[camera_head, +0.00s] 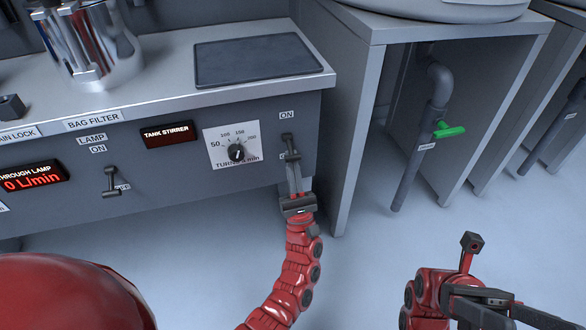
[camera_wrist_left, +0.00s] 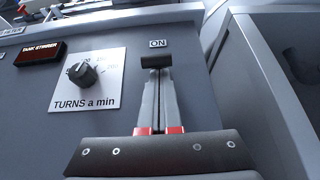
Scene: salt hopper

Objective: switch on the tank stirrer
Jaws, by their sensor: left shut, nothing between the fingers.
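The tank stirrer switch (camera_head: 289,145) is a dark lever on the grey panel, right of the TURNS a min dial. Its handle appears to point down, over the partly hidden lower label; the ON label (camera_head: 287,115) is above. My left gripper (camera_head: 293,168) is shut and empty just below the switch. In the left wrist view, the shut fingers (camera_wrist_left: 158,88) reach up to the dark switch handle (camera_wrist_left: 155,62); I cannot tell whether they touch it. The tank stirrer display (camera_head: 168,134) is dark red with white lettering. Part of my right arm and gripper (camera_head: 490,300) shows at the lower right; its jaws are unclear.
The dial (camera_head: 236,152) is close left of the switch. The lamp switch (camera_head: 111,182) is farther left, pointing down. The worktop (camera_head: 160,60) overhangs the panel. A grey stand (camera_head: 345,130) is close on the right, with a green-handled valve (camera_head: 449,131) beyond. Floor below is clear.

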